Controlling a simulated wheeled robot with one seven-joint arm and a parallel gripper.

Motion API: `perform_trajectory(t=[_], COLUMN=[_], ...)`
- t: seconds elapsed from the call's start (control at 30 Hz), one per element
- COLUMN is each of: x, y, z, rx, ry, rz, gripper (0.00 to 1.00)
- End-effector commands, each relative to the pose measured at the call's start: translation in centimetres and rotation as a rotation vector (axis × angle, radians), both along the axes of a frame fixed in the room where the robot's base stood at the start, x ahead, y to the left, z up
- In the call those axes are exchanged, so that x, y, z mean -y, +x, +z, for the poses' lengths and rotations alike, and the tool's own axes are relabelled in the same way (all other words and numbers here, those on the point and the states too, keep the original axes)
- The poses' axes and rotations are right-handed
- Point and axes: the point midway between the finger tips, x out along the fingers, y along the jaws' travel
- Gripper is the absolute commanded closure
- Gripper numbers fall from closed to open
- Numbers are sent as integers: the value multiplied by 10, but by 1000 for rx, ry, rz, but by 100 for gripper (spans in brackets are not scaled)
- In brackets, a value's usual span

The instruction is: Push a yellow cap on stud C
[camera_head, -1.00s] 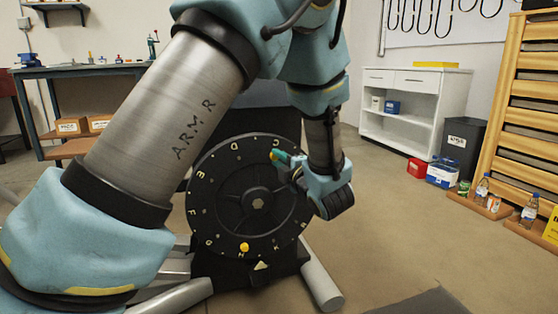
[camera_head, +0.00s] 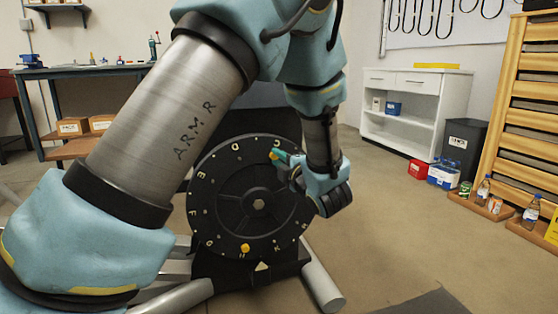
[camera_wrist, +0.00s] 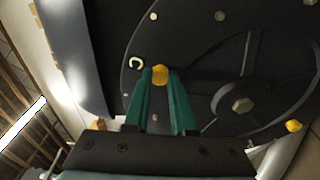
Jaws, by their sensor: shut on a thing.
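A black dial wheel (camera_head: 225,215) with pale letters and small studs around its rim stands upright ahead of me. My gripper (camera_head: 279,155) has green fingers and reaches its upper right rim, by the letter C. In the wrist view my gripper (camera_wrist: 160,78) is shut on a yellow cap (camera_wrist: 160,72), which sits between the fingertips against the wheel face, right beside the letter C (camera_wrist: 137,62). The stud itself is hidden behind the cap, so I cannot tell how far the cap is seated. Another yellow cap (camera_head: 245,247) sits at the letter H, low on the wheel.
The wheel stands on a dark base with a pale pointer (camera_head: 261,266) and grey tube legs (camera_head: 322,288). A workbench (camera_head: 90,70) is at the back left. A white shelf unit (camera_head: 415,105), a dark bin (camera_head: 463,145) and a wooden rack (camera_head: 515,110) stand at the right.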

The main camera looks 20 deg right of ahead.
Motion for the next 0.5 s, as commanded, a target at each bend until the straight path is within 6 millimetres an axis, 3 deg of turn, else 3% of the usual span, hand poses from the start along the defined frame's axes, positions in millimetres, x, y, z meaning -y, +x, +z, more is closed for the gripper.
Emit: perform_trajectory(t=[0.17,0.2,0.5], x=[0,0,0], y=[1,1,1], z=[0,0,0], rx=[0,0,0], ry=[0,0,0], rz=[0,0,0], gripper=[100,73,42])
